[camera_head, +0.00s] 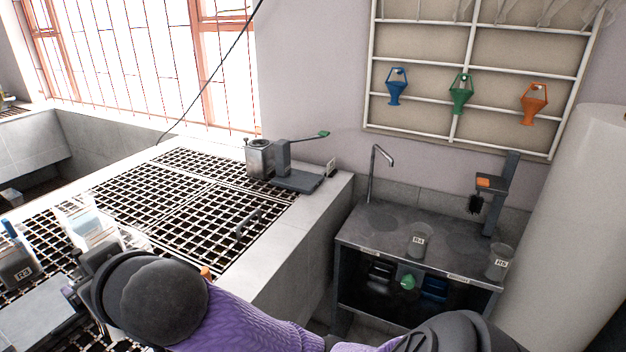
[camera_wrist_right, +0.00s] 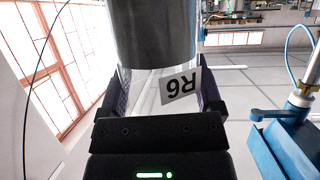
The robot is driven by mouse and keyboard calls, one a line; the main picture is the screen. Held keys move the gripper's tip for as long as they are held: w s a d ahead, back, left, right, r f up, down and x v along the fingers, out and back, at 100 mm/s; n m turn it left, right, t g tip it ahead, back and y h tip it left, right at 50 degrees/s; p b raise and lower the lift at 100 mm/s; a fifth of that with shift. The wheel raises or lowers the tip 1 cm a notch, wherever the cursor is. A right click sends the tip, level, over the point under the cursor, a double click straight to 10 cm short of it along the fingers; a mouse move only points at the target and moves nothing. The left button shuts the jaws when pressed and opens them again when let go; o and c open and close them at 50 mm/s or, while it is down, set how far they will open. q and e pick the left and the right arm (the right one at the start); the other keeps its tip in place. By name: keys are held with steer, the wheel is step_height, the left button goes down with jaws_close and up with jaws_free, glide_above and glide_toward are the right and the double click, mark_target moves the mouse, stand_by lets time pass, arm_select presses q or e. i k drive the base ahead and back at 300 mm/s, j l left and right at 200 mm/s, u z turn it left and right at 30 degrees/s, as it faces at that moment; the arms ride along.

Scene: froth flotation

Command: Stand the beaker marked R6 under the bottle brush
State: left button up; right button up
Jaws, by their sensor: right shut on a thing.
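The beaker marked R6 (camera_wrist_right: 180,86) is clear, and its label appears upside down in the wrist view. My right gripper (camera_wrist_right: 158,92) is shut on it, with a finger on each side. A wide dark grey cylinder shape fills the top of that view above the clear part. In the head view the clear beaker (camera_head: 82,222) is at the left, over the black grating, partly hidden by my right gripper (camera_head: 98,246). My left gripper is not in view.
The dark bench (camera_head: 378,222) also holds a beaker labelled R4 or similar (camera_head: 420,236), a beaker at its right end (camera_head: 499,262) and a tap (camera_head: 374,165). A metal pot device (camera_head: 262,157) stands on the grating's far edge. A container marked R3 (camera_head: 18,268) is far left.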

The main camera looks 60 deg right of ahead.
mark_target(463, 244)
steer(key=i+l+z, duration=0.1)
steer(key=l+z, duration=0.4)
steer(key=i+l+z, duration=0.15)
steer(key=z, duration=0.3)
steer(key=i+l+z, duration=0.2)
steer(key=l+z, duration=0.15)
steer(key=z, duration=0.15)
steer(key=i+l+z, duration=0.2)
steer(key=z, duration=0.3)
steer(key=i+z, duration=0.3)
steer(key=z, duration=0.15)
steer(key=i+z, duration=0.3)
steer(key=z, duration=0.2)
